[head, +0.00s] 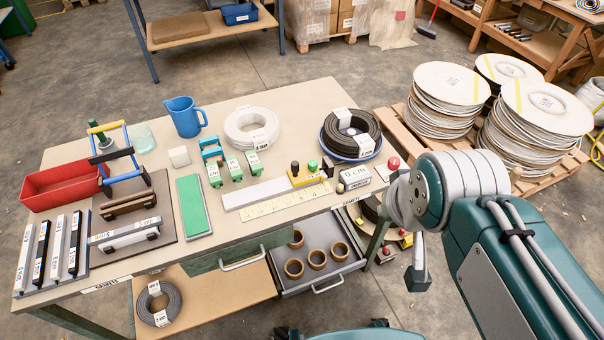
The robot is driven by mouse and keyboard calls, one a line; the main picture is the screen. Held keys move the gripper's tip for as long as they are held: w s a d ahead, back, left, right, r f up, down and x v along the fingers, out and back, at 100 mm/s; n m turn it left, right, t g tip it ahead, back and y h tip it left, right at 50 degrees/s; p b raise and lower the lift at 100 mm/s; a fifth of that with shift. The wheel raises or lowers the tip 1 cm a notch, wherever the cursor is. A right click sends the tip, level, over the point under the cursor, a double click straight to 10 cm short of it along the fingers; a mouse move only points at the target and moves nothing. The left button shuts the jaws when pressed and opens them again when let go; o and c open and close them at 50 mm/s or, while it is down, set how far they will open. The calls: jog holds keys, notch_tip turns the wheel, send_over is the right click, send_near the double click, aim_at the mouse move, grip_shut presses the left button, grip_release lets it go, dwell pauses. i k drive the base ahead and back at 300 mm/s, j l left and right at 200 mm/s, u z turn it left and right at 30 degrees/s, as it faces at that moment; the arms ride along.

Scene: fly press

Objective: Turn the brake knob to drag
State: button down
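No part is clearly marked as the brake knob, and I cannot tell its setting. A small yellow block (306,178) on the bench carries a dark knob (295,168) and a green-topped knob (312,165), at the right end of a pale bar (255,192). A red button (393,163) sits near the bench's right edge. A blue and yellow frame with a black handle (116,155) stands at the left. My arm comes in from the lower right. My gripper (418,272) seems to hang beyond the bench's right side, apart from these parts; its fingers are not clear.
The bench (300,103) also holds a red bin (60,187), a blue jug (184,117), cable coils (251,127) and labelled bars (50,247). An open drawer (335,282) with several brown rings juts from the front. Cable reels (450,85) stand on a pallet at right.

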aim_at(394, 162)
jog(key=i+l, duration=0.15)
jog(key=l, duration=0.25)
jog(key=i+l, duration=0.1)
jog(key=l, duration=0.3)
jog(key=i+l, duration=0.15)
jog(key=l, duration=0.25)
jog(key=i+l, duration=0.15)
jog(key=l, duration=0.25)
jog(key=u, duration=0.05)
